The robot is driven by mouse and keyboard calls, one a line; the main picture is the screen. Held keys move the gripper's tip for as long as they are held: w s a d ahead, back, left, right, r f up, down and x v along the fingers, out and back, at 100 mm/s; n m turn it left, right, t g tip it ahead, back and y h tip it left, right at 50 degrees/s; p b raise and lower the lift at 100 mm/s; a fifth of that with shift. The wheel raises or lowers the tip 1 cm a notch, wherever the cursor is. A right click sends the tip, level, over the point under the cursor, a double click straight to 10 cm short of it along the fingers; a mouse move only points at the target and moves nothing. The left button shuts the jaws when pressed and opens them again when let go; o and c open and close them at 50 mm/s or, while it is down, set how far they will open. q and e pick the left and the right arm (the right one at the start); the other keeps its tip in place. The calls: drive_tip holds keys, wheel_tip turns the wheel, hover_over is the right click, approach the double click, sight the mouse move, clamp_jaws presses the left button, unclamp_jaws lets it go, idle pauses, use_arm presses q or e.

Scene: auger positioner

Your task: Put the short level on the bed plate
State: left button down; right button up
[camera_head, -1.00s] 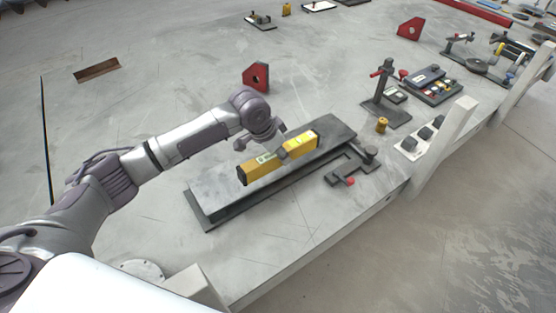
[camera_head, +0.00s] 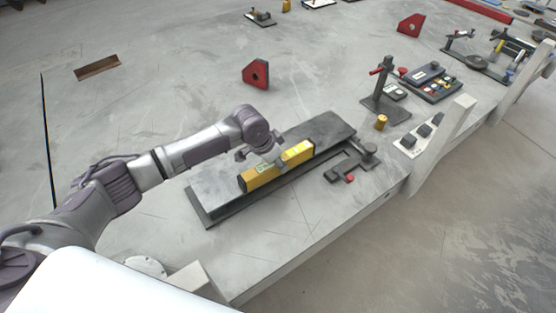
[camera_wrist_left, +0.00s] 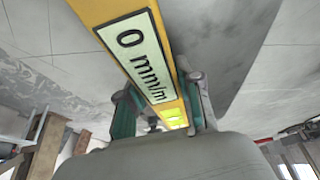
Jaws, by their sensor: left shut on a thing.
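The short level is a yellow bar (camera_head: 262,178) in the head view, lying lengthwise along the front long side of the grey bed plate (camera_head: 215,187). It looks level with the plate's top or very close to it; I cannot tell if it touches. My left gripper (camera_head: 279,163) is shut on the middle of the level from above. In the left wrist view the level (camera_wrist_left: 105,12) fills the top centre, with a "0 mm/m" display, and the gripper's fingers (camera_wrist_left: 160,105) stand on either side of it. My right gripper is not in view.
A black clamp-like fixture with a red knob (camera_head: 349,178) sits just right of the plate. A dark stand (camera_head: 384,92), a brass cylinder (camera_head: 381,122) and a switch panel (camera_head: 420,136) stand farther right. A red block (camera_head: 256,74) is behind.

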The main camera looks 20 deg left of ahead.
use_arm(q)
drive_tip(key=c, duration=0.8)
unclamp_jaws()
drive_tip(key=shift+o, duration=0.2)
